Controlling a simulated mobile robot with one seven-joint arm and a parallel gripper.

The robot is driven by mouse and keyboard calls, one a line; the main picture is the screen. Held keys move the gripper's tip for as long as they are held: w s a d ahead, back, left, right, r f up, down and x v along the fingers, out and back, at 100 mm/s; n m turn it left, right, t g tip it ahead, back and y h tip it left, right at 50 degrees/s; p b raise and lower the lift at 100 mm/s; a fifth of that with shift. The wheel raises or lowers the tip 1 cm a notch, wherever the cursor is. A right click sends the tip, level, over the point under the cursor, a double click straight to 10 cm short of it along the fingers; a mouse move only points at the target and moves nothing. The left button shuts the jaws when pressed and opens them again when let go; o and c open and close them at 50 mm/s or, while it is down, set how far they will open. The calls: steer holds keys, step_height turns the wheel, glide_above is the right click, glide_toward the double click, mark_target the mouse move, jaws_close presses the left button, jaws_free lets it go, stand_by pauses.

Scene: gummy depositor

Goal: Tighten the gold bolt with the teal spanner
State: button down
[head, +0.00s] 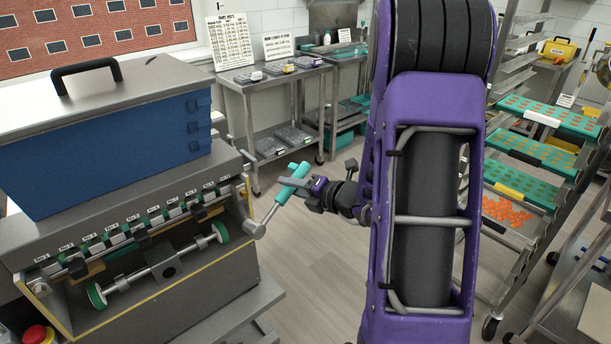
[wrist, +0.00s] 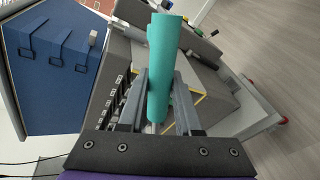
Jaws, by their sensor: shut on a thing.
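The teal spanner (head: 295,181) is in my gripper (head: 297,186), in the middle of the head view. Its teal handle tilts up to the right, and a thin grey shaft runs down to a grey end (head: 256,229) beside the machine's right side. In the wrist view the teal handle (wrist: 163,50) stands between the two fingers of my gripper (wrist: 160,85), which are closed on it. I cannot make out the gold bolt in either view. I cannot tell whether the spanner's end touches or sits on anything.
The depositor machine (head: 205,258) fills the left, with a blue hopper (head: 110,150) on top and a red button (head: 38,335) at its lower left. A steel bench (head: 272,82) stands behind. A tray rack (head: 519,262) stands at right. Open floor lies between.

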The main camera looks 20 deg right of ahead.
mark_target(305, 174)
steer(key=shift+w+d+r+m+t+h, duration=0.1)
steer(key=shift+d+r+m+t+h, duration=0.15)
steer(key=shift+d+m+t+h, duration=0.25)
steer(key=shift+d+r+m+t+h, duration=0.2)
steer(key=shift+d+m+h, duration=0.15)
steer(key=shift+d, duration=0.4)
steer(key=shift+w+d+r+m+t+h, duration=0.1)
steer(key=shift+d+r+m+t+h, duration=0.15)
steer(key=shift+d+m+t+h, duration=0.25)
steer(key=shift+s+d+r, duration=0.1)
steer(key=shift+d, duration=0.05)
steer(key=shift+d+r+p, duration=0.1)
steer(key=shift+d+p, duration=0.1)
steer(key=shift+p, duration=0.1)
steer(key=shift+n, duration=0.25)
steer(key=shift+a+r+x, duration=0.1)
steer(key=shift+r+x, duration=0.05)
steer(key=shift+x, duration=0.6)
steer(key=shift+a+r+x, duration=0.1)
steer(key=shift+x, duration=0.6)
steer(key=shift+a+r+x, duration=0.1)
steer(key=shift+r+x, duration=0.05)
steer(key=shift+x, duration=0.6)
steer(key=shift+f, duration=0.1)
